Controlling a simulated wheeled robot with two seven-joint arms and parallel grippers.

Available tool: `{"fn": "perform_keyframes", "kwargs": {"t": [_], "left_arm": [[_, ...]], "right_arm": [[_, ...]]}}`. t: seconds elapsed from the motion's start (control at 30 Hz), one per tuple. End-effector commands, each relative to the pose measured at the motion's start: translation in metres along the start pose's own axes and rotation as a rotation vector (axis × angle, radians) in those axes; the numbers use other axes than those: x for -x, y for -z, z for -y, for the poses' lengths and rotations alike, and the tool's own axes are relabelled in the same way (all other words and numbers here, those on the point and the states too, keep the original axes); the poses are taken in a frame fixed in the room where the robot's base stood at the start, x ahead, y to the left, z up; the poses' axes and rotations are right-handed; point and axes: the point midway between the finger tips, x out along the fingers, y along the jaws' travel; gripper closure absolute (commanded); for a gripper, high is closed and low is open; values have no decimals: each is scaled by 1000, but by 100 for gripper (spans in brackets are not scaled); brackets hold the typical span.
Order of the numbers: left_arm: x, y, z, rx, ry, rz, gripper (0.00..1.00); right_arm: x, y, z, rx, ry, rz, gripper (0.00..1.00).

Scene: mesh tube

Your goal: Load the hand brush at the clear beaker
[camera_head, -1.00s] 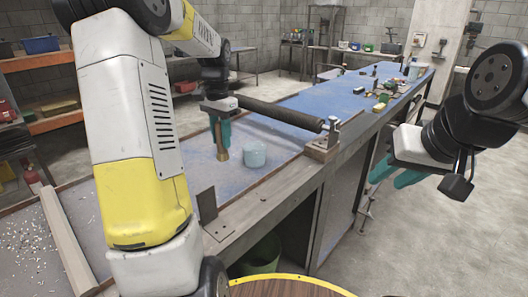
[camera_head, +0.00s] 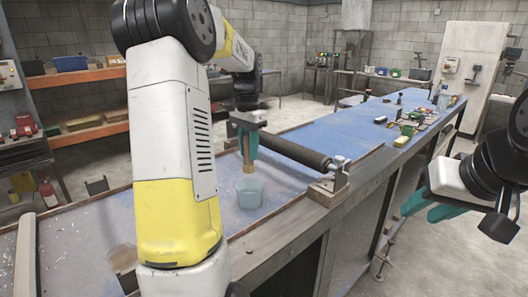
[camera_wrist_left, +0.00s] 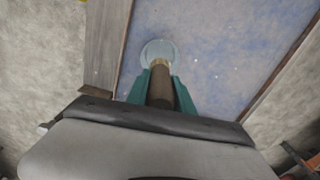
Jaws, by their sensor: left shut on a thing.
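The hand brush (camera_head: 249,166), brown with a paler end, is held pointing down in my left gripper (camera_head: 247,148). Its teal fingers are shut on it. The clear beaker (camera_head: 250,194), pale blue and see-through, stands upright on the blue bench top. In the head view the brush's lower end is at the beaker's rim; I cannot tell whether it is inside. In the left wrist view the brush (camera_wrist_left: 160,85) reaches between the fingers over the near part of the beaker (camera_wrist_left: 155,47). My right gripper (camera_head: 425,209) is open and empty, right of the bench.
A long dark roller (camera_head: 295,151) on a metal bracket (camera_head: 335,176) lies just behind and right of the beaker. Tools and small parts (camera_head: 405,130) lie farther along the blue bench (camera_head: 345,128). The bench top left of the beaker is mostly clear.

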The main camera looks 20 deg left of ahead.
Motion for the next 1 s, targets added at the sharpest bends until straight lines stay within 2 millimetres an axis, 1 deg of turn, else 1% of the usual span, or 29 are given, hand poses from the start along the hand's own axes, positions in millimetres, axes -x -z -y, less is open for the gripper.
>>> {"fn": "perform_keyframes", "kwargs": {"t": [0.8,1.0], "left_arm": [[-78,0,0,0,-1,1,100],[-95,0,0,-1,-1,2,100]], "right_arm": [[0,0,0,0,0,0,64],[0,0,0,0,0,0,64]]}}
